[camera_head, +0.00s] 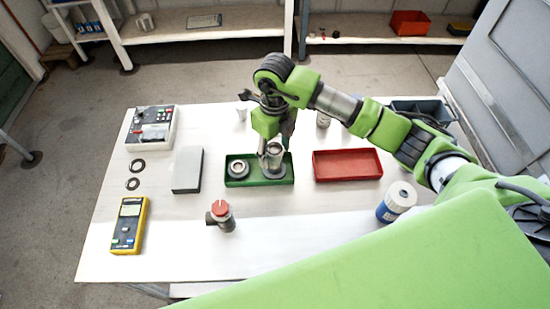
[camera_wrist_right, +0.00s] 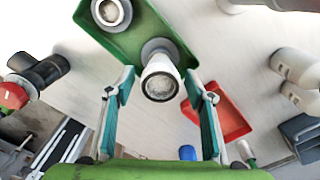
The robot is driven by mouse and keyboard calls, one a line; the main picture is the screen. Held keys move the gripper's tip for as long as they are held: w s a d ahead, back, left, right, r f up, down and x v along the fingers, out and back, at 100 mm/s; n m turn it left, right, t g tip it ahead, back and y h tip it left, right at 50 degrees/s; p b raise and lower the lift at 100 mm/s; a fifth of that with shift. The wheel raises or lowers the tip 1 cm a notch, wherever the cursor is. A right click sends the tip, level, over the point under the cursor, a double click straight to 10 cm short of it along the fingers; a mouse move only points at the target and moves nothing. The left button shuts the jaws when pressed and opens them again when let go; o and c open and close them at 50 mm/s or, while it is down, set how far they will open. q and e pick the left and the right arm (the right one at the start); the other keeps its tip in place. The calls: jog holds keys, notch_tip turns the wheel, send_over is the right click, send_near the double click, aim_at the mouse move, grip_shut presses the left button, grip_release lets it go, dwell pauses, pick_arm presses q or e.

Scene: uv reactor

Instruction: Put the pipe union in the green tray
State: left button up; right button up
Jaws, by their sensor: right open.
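The green tray (camera_head: 258,182) lies in the middle of the white table; it also shows in the wrist view (camera_wrist_right: 112,45). A silvery metal fitting with a round flanged base (camera_head: 273,157), which looks like the pipe union, stands upright in the tray's right part. The wrist view shows the fitting (camera_wrist_right: 160,82) between my fingers. A second, lower round metal part (camera_head: 237,169) lies in the tray's left part. My right gripper (camera_head: 274,137) is open above the tray, its fingers on either side of the fitting, with gaps visible. My left gripper is not in view.
A red tray (camera_head: 347,164) lies to the right and a grey box (camera_head: 188,170) to the left. A red-capped valve (camera_head: 221,214) stands in front.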

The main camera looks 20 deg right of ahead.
notch_tip(320, 180, up, 8)
jog(key=shift+f+b, duration=0.1)
jog(key=shift+b, duration=1.05)
jog(key=shift+r, duration=0.45)
jog(key=shift+r, duration=0.1)
